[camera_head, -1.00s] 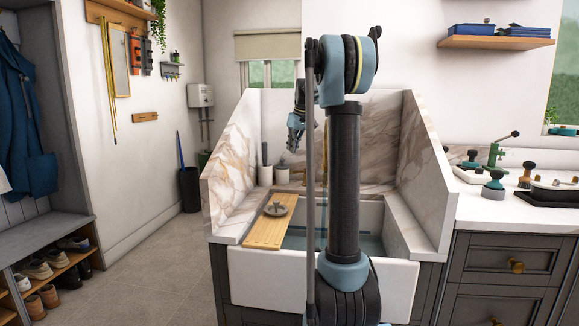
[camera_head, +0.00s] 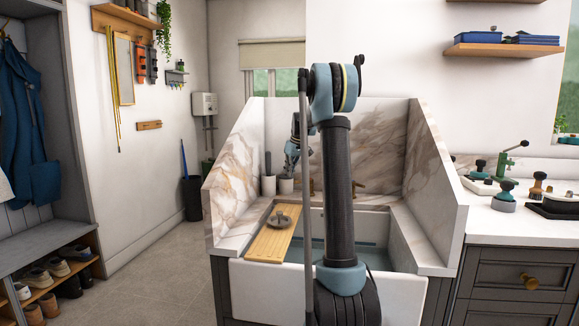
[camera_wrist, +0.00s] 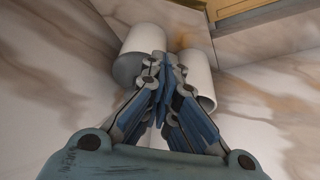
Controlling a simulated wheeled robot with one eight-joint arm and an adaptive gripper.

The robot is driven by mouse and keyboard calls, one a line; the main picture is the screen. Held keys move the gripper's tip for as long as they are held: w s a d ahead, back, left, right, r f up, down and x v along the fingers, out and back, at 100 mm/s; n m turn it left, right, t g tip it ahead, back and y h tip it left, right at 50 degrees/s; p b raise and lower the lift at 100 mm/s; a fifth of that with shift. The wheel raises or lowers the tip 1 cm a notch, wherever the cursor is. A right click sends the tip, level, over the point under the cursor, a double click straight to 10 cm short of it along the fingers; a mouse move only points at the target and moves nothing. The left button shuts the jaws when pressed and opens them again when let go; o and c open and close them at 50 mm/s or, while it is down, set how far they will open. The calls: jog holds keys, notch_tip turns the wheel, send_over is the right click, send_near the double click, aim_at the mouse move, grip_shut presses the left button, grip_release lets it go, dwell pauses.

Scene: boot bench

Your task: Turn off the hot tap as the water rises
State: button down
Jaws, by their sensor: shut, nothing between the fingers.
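The white sink (camera_head: 250,284) holds pale water (camera_head: 374,258), with a wooden board (camera_head: 272,244) across its left side. A grey, knobbed round piece (camera_head: 280,218) lies on the board. Small brass tap parts (camera_head: 359,187) show low at the marble back wall. My arm hides the middle of the tap, and I cannot tell which handle is hot. My gripper (camera_head: 290,164) is shut and empty, just above the white cups (camera_head: 286,184) at the sink's back left. In the wrist view, its closed fingers (camera_wrist: 166,72) point at two white cups (camera_wrist: 198,76).
Marble side walls (camera_head: 437,200) enclose the sink left and right. A counter (camera_head: 480,212) with several tools is at the right. A shoe bench (camera_head: 30,245) stands at the left. The floor (camera_head: 165,270) between bench and sink is clear.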

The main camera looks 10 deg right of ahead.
jog(key=shift+s+d+f, duration=0.4)
jog(key=shift+s+d, duration=0.1)
jog(key=shift+s, duration=0.3)
jog(key=shift+s+d+f, duration=0.35)
jog(key=shift+s+d, duration=0.15)
jog(key=shift+s, duration=0.25)
